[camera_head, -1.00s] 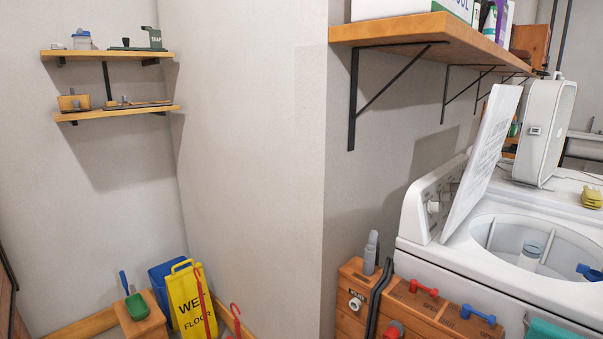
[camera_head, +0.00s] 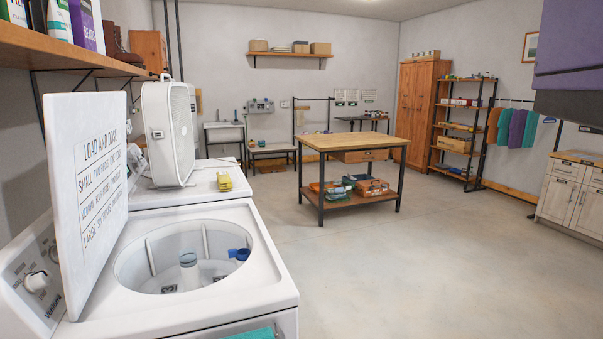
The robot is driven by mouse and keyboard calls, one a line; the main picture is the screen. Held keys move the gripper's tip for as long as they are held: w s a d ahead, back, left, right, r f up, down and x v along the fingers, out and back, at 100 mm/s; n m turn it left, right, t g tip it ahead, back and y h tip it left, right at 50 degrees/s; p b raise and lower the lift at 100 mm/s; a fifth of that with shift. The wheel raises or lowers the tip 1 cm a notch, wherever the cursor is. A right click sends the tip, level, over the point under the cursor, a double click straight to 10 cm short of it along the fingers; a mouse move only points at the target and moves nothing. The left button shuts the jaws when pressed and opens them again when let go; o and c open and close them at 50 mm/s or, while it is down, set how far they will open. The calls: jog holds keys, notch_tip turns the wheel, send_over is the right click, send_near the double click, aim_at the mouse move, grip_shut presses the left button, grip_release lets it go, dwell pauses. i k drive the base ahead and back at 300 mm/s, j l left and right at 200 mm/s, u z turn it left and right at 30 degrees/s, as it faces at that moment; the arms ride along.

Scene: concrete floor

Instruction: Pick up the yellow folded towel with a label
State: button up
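A small yellow item (camera_head: 224,183) lies on the white top of the second machine (camera_head: 200,178), in front of a white box fan. It may be the folded towel, but it is too small to tell, and I cannot make out a label. No other yellow towel shows clearly. My gripper is not in view.
The open washer (camera_head: 180,310) with its raised lid (camera_head: 88,190) stands close at left. A white box fan (camera_head: 168,132) stands behind it. A wooden table (camera_head: 355,142) with items on its lower shelf stands mid-room. Cloths (camera_head: 512,128) hang at right. The concrete floor (camera_head: 430,260) is clear.

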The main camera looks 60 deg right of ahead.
aim_at(224, 183)
jog(key=z, duration=1.1)
jog(key=i+l+z, duration=0.35)
jog(key=i, duration=0.15)
jog(key=i+l+z, duration=0.3)
jog(key=i, duration=0.25)
jog(key=i+z, duration=0.35)
jog(key=i, duration=0.2)
jog(key=i+u, duration=0.35)
jog(key=i+l+u, duration=0.25)
jog(key=i+u, duration=0.15)
jog(key=i, duration=0.1)
